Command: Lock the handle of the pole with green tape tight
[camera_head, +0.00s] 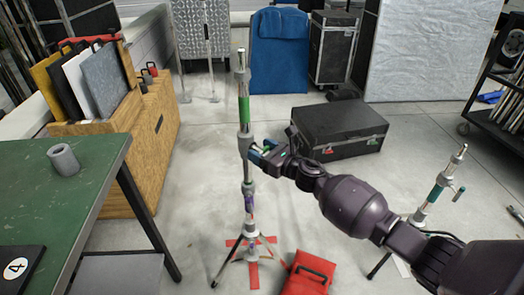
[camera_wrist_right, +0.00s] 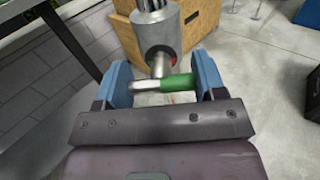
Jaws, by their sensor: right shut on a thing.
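The pole with green tape (camera_head: 244,108) stands upright on a tripod base in the middle of the head view. My right gripper (camera_head: 259,153) reaches in from the right and is at the pole's collar, below the green tape. In the right wrist view, the T-shaped handle (camera_wrist_right: 178,83), bare metal at one end and green at the other, lies crosswise between the blue fingers of my right gripper (camera_wrist_right: 161,76). The gripper is shut on this handle. The handle's stem joins the grey metal collar (camera_wrist_right: 158,38) just ahead. My left gripper is not in view.
A second, shorter stand (camera_head: 438,190) is at the right, behind my arm. A black case (camera_head: 335,135) lies on the floor behind the gripper. A red bag (camera_head: 306,275) lies by the tripod. A green table (camera_head: 95,165) and wooden crate (camera_head: 155,140) are at left.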

